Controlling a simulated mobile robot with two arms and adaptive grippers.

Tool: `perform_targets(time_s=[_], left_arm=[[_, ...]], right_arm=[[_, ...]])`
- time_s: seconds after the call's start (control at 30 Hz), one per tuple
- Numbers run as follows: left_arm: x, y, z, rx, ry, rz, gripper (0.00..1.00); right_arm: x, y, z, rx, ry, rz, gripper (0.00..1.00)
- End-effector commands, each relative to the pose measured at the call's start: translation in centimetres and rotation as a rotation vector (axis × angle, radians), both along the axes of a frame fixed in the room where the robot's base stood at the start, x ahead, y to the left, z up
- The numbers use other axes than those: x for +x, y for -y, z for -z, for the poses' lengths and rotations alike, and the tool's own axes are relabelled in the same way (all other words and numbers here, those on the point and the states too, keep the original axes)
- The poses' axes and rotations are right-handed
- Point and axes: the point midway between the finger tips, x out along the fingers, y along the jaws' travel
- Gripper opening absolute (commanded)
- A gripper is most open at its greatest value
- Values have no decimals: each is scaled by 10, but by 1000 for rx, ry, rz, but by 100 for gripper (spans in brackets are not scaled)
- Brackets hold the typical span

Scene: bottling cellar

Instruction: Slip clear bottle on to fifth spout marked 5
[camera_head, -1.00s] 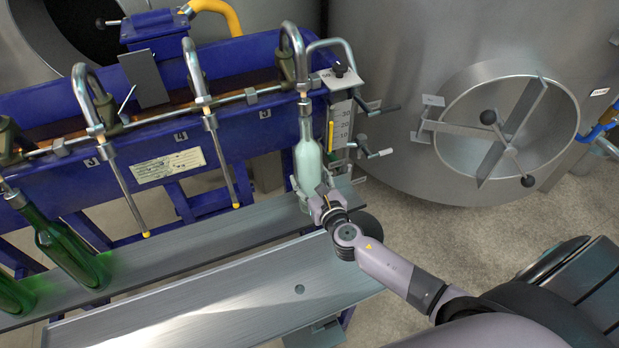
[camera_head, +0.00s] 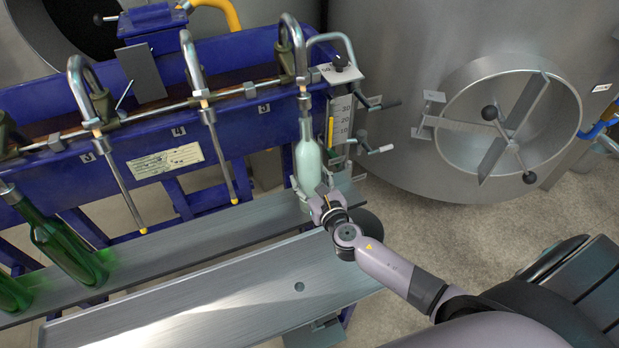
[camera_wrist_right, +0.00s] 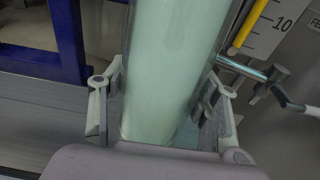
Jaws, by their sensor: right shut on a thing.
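The clear bottle (camera_head: 308,160), pale and greenish-white inside, stands nearly upright below the fifth spout (camera_head: 289,50) at the right end of the filler; the label 5 (camera_head: 264,108) is just left of it. The bottle's mouth is close under the spout's fitting. No long tube shows below this spout, so it seems to be inside the bottle, but I cannot see it through the glass. My right gripper (camera_head: 326,200) is shut on the bottle's lower body. In the wrist view the bottle (camera_wrist_right: 174,70) sits between both fingers (camera_wrist_right: 165,110). My left gripper is out of view.
Spouts 3 (camera_head: 85,85) and 4 (camera_head: 193,65) hang empty with long tubes. Green bottles (camera_head: 68,245) stand at left on the grey shelf (camera_head: 180,235). A level gauge (camera_head: 341,120) and valve handles (camera_head: 375,147) are close right of the bottle.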

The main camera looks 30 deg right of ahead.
Motion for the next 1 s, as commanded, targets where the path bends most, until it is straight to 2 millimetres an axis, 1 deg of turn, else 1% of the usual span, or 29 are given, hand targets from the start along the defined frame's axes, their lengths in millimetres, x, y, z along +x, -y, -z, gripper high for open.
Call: perform_targets(time_s=[0.07,0.1,0.43,0.77,0.87,0.97,1.0], left_arm=[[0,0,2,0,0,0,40],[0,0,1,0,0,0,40],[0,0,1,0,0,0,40],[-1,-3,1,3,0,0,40],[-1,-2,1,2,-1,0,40],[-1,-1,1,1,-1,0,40],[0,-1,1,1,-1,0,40]], right_arm=[[1,0,-1,0,4,0,4],[1,0,-1,0,4,0,59],[0,0,0,0,2,0,80],[-3,0,3,0,-4,0,80],[-12,-1,2,-1,-3,-1,80],[-28,-2,-1,0,-4,-2,80],[-37,-2,-2,1,-4,-2,80]])
